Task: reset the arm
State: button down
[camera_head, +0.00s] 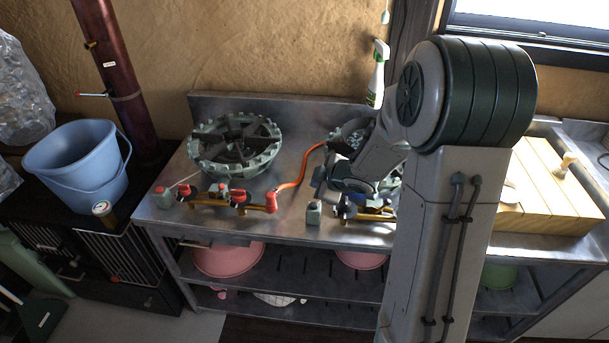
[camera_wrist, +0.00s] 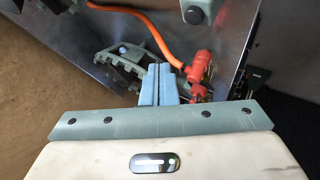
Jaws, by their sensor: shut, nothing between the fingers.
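My gripper (camera_wrist: 159,86) shows in the wrist view with its two blue-grey fingers pressed together and nothing between them. It is over the metal stove bench, close to the orange gas hose (camera_wrist: 155,30) and a red valve fitting (camera_wrist: 203,66). I cannot tell whether the fingertips touch anything. In the head view my arm stands in front of the right part of the bench (camera_head: 296,215), bent at the elbow. It hides much of the right burner (camera_head: 352,134), and the gripper's fingertips cannot be made out there.
The left burner (camera_head: 236,143) sits on the bench. A spray bottle (camera_head: 377,78) is at the wall. A wooden-topped box (camera_head: 545,190) lies right of my arm. A blue bucket (camera_head: 75,165) stands on a dark cabinet at the left. Pink basins (camera_head: 228,259) are on the shelf below.

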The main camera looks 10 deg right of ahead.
jog(key=s+d+r+m+g+h, duration=0.1)
jog(key=s+d+r+m+h, duration=0.45)
jog(key=s+r+m, duration=0.3)
jog(key=s+a+r+m+g+y, duration=0.1)
jog(key=s+a+m+g, duration=0.1)
jog(key=s, duration=0.7)
jog(key=s+a+r+m+g, duration=0.2)
jog(key=s+a+m, duration=0.1)
jog(key=s, duration=0.6)
jog(key=shift+a+g+y, duration=0.3)
jog(key=shift+a+y, duration=0.05)
jog(key=shift+a, duration=0.25)
